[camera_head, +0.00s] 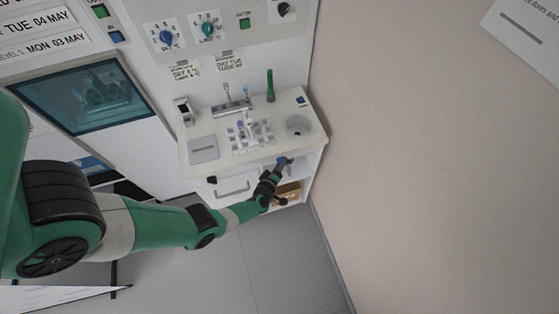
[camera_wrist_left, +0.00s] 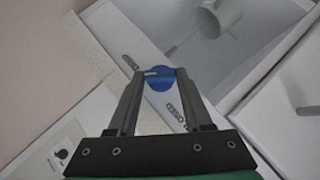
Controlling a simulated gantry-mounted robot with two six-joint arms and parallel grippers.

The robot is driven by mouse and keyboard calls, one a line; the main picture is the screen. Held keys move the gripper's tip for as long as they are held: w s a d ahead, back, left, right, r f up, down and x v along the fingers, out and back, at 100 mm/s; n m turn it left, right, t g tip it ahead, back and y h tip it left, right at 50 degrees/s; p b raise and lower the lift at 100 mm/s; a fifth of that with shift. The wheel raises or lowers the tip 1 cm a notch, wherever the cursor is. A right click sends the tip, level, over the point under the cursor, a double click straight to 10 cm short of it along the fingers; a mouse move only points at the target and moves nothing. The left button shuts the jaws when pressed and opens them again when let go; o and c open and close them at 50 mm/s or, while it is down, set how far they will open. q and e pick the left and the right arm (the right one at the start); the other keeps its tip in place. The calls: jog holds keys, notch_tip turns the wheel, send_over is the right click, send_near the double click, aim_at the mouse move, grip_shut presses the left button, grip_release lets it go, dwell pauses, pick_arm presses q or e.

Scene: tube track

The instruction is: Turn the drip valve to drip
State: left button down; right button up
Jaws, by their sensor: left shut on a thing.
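The blue drip valve knob (camera_head: 282,161) sits on the front of the white counter unit, below its top edge. In the left wrist view the knob (camera_wrist_left: 159,84) is round with a pale pointer mark, on a white panel with small dark labels on two sides; I cannot read them surely. My left gripper (camera_head: 278,167) reaches it from the lower left. In the left wrist view its two fingers (camera_wrist_left: 159,75) are shut on the knob, one on each side. My right gripper is not in view.
The counter top (camera_head: 222,135) holds a grey pad (camera_head: 204,149), a rack (camera_head: 250,135), a green tube (camera_head: 270,86) and a round basin (camera_head: 298,126). A drawer handle (camera_head: 232,188) is left of my gripper. A beige wall (camera_head: 430,150) stands on the right.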

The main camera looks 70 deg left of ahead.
pick_arm(q)
jog(key=shift+g+p, duration=0.3)
jog(key=shift+p, duration=0.1)
jog(key=c, duration=0.6)
grip_release()
jog(key=shift+r, duration=0.1)
jog(key=p+v, duration=0.8)
jog(key=v, duration=0.3)
jog(key=shift+s+d, duration=0.2)
